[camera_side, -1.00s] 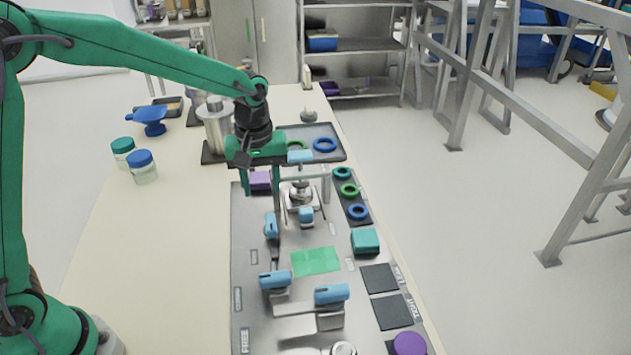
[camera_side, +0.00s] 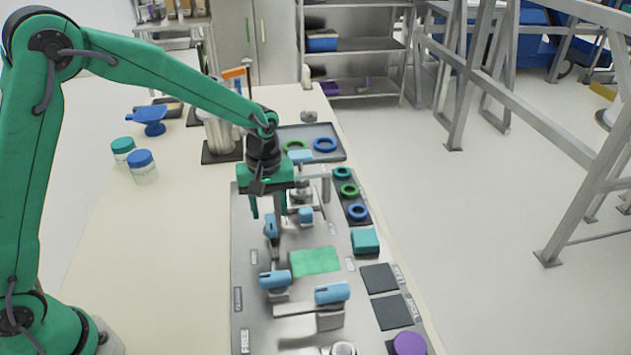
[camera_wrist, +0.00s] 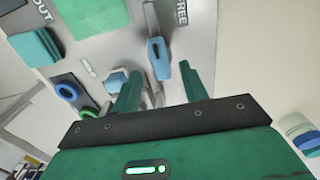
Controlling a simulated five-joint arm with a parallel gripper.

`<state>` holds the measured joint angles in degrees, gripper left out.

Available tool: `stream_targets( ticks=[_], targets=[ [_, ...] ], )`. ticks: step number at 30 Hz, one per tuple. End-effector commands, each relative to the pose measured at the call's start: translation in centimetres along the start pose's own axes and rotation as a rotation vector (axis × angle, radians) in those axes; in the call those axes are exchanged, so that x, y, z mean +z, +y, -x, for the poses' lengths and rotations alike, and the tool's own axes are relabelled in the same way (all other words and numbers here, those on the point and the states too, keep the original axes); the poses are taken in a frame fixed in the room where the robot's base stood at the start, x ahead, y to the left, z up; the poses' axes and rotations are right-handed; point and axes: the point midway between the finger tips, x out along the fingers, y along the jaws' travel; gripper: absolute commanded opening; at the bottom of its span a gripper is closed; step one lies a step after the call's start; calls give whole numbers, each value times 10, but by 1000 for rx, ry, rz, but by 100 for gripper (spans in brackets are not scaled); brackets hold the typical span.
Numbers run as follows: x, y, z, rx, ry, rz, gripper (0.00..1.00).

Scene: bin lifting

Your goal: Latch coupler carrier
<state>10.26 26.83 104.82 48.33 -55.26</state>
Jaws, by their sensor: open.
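My gripper (camera_side: 268,212) is open and pointing down over the metal fixture plate (camera_side: 245,262), close to a blue-handled lever (camera_side: 271,228). In the wrist view, the lever's blue handle (camera_wrist: 158,58) lies just beyond and roughly between the tips of my open gripper (camera_wrist: 160,82); I see no contact. A smaller blue knob (camera_side: 306,215) is just to the right of the lever. I cannot tell which part is the coupler carrier.
A green pad (camera_side: 315,260) lies mid-plate. A teal block (camera_side: 365,241) and coloured rings (camera_side: 358,212) line the right side. A grey tray (camera_side: 340,150) with rings is behind. Jars (camera_side: 142,166) stand left; the table's left part (camera_side: 170,245) is mostly clear.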

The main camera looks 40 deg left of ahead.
Motion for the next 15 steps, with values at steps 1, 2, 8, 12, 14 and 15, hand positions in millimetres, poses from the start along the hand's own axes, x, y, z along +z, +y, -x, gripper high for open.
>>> stream_targets(
  ticks=[1,2,8,12,14,15],
  targets=[
    [0,-1,-7,-3,-2,0,44],
    [0,-1,-10,-3,-2,0,44],
    [0,0,-24,-1,-1,0,44],
    [0,0,-27,0,0,0,44],
    [0,0,-27,0,0,0,44],
    [0,0,-27,0,0,0,44]
  ],
)
